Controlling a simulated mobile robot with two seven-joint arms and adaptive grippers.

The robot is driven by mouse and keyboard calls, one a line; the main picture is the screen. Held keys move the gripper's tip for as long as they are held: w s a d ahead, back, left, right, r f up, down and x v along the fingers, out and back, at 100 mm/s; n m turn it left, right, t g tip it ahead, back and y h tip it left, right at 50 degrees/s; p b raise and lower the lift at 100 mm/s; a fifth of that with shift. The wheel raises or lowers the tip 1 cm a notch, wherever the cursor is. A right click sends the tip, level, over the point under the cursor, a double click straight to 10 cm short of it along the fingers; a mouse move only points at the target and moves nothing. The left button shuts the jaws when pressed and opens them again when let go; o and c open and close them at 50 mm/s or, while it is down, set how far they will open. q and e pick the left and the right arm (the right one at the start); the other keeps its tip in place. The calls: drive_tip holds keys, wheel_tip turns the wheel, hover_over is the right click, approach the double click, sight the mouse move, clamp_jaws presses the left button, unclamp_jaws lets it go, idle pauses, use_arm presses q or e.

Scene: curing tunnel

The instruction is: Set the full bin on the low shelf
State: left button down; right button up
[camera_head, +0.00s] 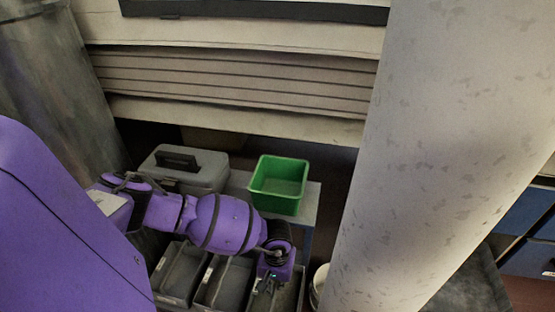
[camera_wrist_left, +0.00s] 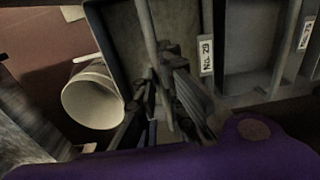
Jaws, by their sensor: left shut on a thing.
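My left gripper (camera_head: 266,287) reaches down at the right end of a row of open grey bins. In the left wrist view its dark fingers (camera_wrist_left: 158,108) are closed around a thin bar at the grey bin labelled No. 29 (camera_wrist_left: 207,56). The fingers and wrist hide part of this bin, and I cannot make out any contents in it. The right grey bin (camera_head: 290,298) also shows in the head view. My right gripper is in neither view. I cannot tell which surface is the low shelf.
A green bin (camera_head: 280,203), seemingly empty, and a grey toolbox (camera_head: 205,178) stand on a light-topped surface (camera_head: 311,205) behind the row. A white bucket (camera_wrist_left: 92,98) stands close beside the gripped bin. A thick pale column (camera_head: 430,130) blocks the right side.

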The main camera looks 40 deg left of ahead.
sight(287, 300)
use_arm(q)
drive_tip(key=shift+w+a, duration=0.25)
drive_tip(key=shift+w, duration=0.1)
drive_tip(key=shift+f+b, duration=0.8)
drive_tip(key=shift+f, duration=1)
drive_tip(key=shift+r, duration=0.1)
drive_tip(key=shift+f, duration=0.25)
drive_tip(key=c, duration=1.9)
unclamp_jaws()
drive_tip(key=shift+o, duration=0.2)
